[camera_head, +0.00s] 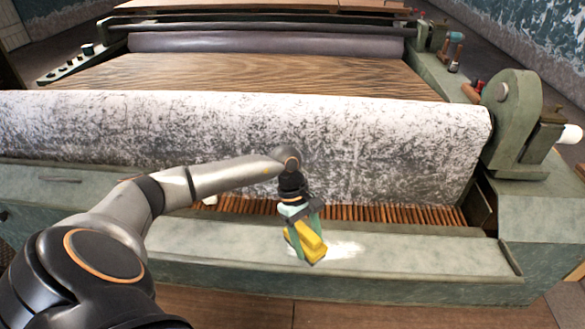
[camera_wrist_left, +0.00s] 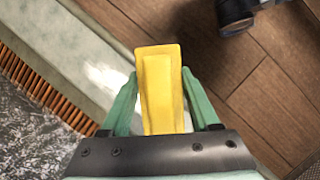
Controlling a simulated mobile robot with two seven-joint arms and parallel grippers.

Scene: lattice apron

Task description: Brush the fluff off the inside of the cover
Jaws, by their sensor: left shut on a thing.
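The cover (camera_head: 240,130) is a long curved grey panel across the middle of the head view. White fluff is speckled thickly over its visible face, densest along the upper part. My left gripper (camera_head: 303,232) is in front of the cover's lower edge, over the green front ledge. It is shut on a yellow block-like thing (camera_head: 306,243), which may be the brush; no bristles show. In the left wrist view the yellow thing (camera_wrist_left: 160,95) sits between both green fingers, and the speckled cover (camera_wrist_left: 35,145) is at lower left. My right gripper is not in view.
A row of brown wooden slats (camera_head: 370,213) runs under the cover, behind the green ledge (camera_head: 430,252). A whitish patch (camera_head: 345,249) lies on the ledge by the yellow thing. A green end housing (camera_head: 512,115) stands at right. Brown floor is in front.

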